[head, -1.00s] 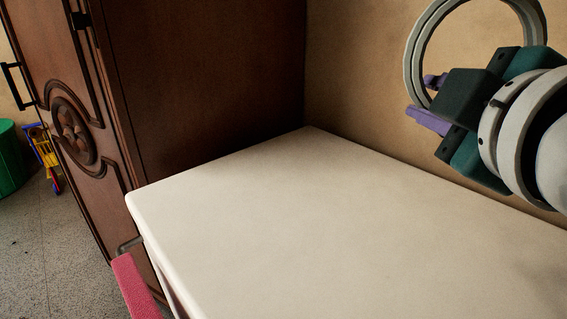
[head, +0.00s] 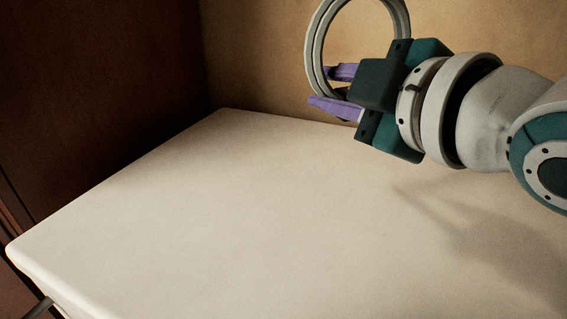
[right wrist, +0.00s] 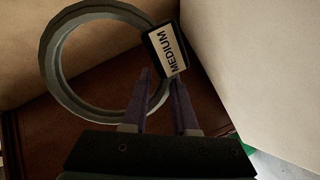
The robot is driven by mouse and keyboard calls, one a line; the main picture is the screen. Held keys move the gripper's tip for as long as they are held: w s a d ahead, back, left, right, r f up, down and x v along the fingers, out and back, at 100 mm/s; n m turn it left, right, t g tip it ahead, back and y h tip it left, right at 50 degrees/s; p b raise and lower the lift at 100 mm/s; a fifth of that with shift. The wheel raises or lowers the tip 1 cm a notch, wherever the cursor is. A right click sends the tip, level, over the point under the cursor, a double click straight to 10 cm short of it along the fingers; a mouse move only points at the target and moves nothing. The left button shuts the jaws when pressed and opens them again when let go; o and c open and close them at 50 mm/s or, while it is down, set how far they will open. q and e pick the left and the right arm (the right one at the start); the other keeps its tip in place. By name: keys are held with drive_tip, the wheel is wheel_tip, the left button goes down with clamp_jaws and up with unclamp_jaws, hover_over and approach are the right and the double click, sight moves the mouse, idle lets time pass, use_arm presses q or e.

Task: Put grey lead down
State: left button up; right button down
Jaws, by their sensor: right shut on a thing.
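The grey lead (head: 313,52) is a looped grey ring held up in the air in front of the wall in the head view. My right gripper (head: 335,90) is shut on it with its purple fingers, above the far edge of the white tabletop. In the right wrist view the grey lead (right wrist: 50,62) curves left of the purple fingers (right wrist: 166,100). A dark tag reading MEDIUM (right wrist: 166,50) is at the fingertips. My left gripper is in neither view.
The white tabletop (head: 230,215) is bare and wide. A dark brown wooden cabinet (head: 90,80) stands at the left beside it, and a tan wall (head: 250,60) rises behind. A metal bar (head: 38,308) shows below the table's left edge.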

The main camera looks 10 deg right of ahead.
drive_tip(key=b, duration=0.2)
hover_over(320, 214)
wheel_tip(320, 214, down, 9)
drive_tip(key=shift+f, duration=0.1)
wheel_tip(320, 214, down, 4)
drive_tip(key=shift+r+b, duration=0.2)
drive_tip(key=shift+b, duration=0.7)
drive_tip(key=shift+f, duration=0.35)
drive_tip(key=shift+f, duration=0.2)
drive_tip(key=c, duration=1)
unclamp_jaws()
drive_tip(key=shift+o, duration=0.2)
